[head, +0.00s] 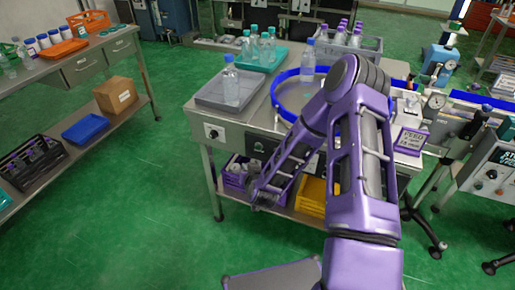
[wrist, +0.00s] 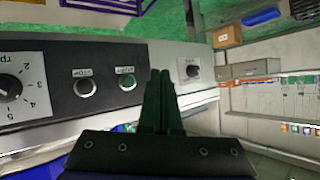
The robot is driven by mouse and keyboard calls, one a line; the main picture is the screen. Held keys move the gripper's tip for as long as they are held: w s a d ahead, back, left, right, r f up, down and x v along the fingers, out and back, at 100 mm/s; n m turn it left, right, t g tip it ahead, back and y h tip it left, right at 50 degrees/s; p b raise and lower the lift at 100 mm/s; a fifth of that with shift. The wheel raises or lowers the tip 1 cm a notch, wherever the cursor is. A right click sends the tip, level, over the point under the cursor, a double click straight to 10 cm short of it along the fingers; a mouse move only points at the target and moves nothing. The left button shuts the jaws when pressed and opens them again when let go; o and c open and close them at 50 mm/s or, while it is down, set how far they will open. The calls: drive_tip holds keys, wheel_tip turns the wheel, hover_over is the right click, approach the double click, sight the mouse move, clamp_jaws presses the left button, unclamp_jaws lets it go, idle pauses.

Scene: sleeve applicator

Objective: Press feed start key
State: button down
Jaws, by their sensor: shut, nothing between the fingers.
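In the wrist view, a dark control panel (wrist: 108,62) carries two round keys. One key has a green face (wrist: 127,82) and a small label above it, which looks like the start key. The other is a dark key (wrist: 86,88) to its left. My gripper (wrist: 160,73) is shut and empty, with its fingertips just right of the green key in the picture. I cannot tell whether they touch the panel. In the head view, my arm covers part of the machine front (head: 208,133), and the gripper is not clearly visible.
A numbered dial (wrist: 10,87) sits left of the keys, and a knob (wrist: 193,71) on a light plate sits to their right. On the machine top are a grey tray (head: 212,97), a blue ring (head: 282,80) and several bottles. Green floor lies open at left.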

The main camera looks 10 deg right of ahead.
sight(258, 147)
drive_tip(key=w+d, duration=0.4)
drive_tip(key=w, duration=0.1)
drive_tip(key=shift+w+b, duration=0.4)
drive_tip(key=shift+d, duration=0.1)
idle(1.7)
drive_tip(key=shift+w+d+b, duration=0.25)
drive_tip(key=shift+w+b, duration=0.05)
drive_tip(key=shift+b, duration=0.05)
